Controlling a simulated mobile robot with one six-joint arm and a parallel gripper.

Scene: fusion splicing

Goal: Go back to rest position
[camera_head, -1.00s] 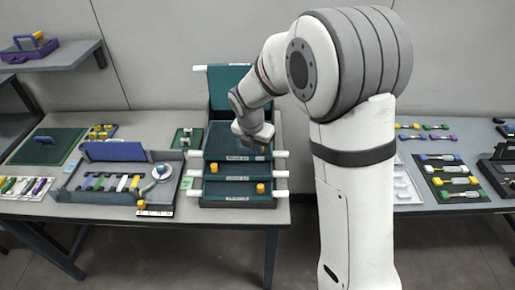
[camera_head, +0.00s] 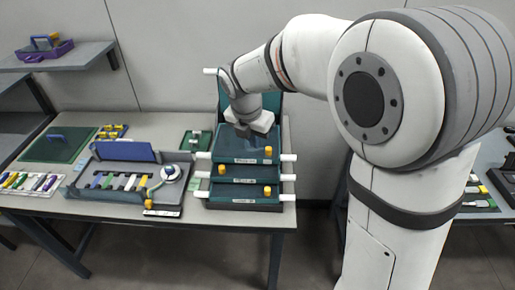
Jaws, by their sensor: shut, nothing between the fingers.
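My gripper (camera_head: 244,131) is shut and empty. It points down over the top tray of a dark green tiered tray stack (camera_head: 243,200), near its back. I cannot tell whether the fingertips touch the tray. My arm reaches in from the right and hides part of the stack's upright back panel (camera_head: 275,108). The stack has white side handles, and yellow knobs show on its tiers, one of them at the front right of the top tray (camera_head: 268,152).
Left of the stack is a grey tool tray (camera_head: 120,200) with a blue lid panel and a round white part. A green mat (camera_head: 58,145) and a marker tray (camera_head: 28,183) lie farther left. A purple caddy (camera_head: 45,50) sits on the wall shelf (camera_head: 75,58). Another table (camera_head: 490,205) is partly hidden by my arm.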

